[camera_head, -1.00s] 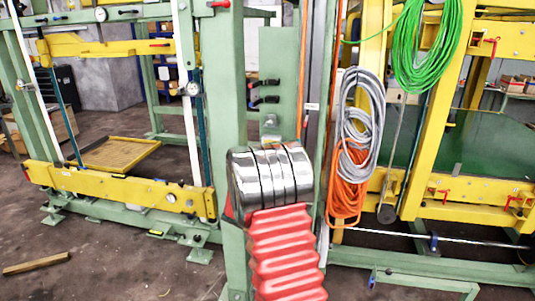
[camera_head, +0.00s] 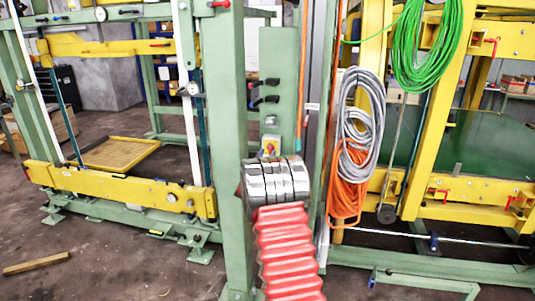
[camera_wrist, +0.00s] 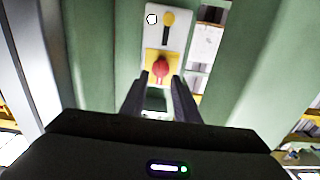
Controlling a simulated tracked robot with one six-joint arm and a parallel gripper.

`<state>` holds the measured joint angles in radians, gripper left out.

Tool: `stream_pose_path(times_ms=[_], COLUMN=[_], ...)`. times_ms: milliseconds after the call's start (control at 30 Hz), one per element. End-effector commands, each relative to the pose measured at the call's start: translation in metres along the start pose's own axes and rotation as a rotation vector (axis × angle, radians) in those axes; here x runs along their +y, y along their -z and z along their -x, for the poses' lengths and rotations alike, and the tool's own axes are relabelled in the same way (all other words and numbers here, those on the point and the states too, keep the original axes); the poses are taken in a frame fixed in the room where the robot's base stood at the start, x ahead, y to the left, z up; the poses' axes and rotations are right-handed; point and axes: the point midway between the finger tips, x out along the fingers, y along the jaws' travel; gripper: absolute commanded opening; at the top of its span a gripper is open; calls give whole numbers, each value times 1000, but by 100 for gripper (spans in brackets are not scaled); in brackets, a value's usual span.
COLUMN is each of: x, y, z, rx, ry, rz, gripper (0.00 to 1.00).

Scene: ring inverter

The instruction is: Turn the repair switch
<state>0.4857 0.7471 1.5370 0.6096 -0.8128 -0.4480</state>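The repair switch is a red knob (camera_wrist: 160,66) on a yellow plate, mounted on a light grey box (camera_wrist: 178,38). In the wrist view it sits at the top centre, just beyond and between the fingertips. My gripper (camera_wrist: 159,82) has its two dark fingers apart, with nothing held between them. I cannot tell whether either finger touches the knob. In the head view the red and yellow switch (camera_head: 270,146) shows just above my arm's metal end, which hides the gripper.
A yellow knob (camera_wrist: 168,19) and a small white button (camera_wrist: 152,19) are above the switch. Green posts (camera_head: 227,120) flank it. Grey cable (camera_head: 361,110), orange cable (camera_head: 347,185) and green cable (camera_head: 425,45) hang to the right.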

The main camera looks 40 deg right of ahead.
Motion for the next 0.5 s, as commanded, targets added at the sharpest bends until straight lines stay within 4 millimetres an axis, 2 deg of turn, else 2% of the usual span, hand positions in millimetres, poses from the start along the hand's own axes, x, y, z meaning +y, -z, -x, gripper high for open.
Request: stream_pose_path(times_ms=[200, 500], x=[0, 0], y=[-1, 0], z=[-21, -27], rx=[-1, 0], ry=[-1, -1], rz=[-1, 0], gripper=[28, 28])
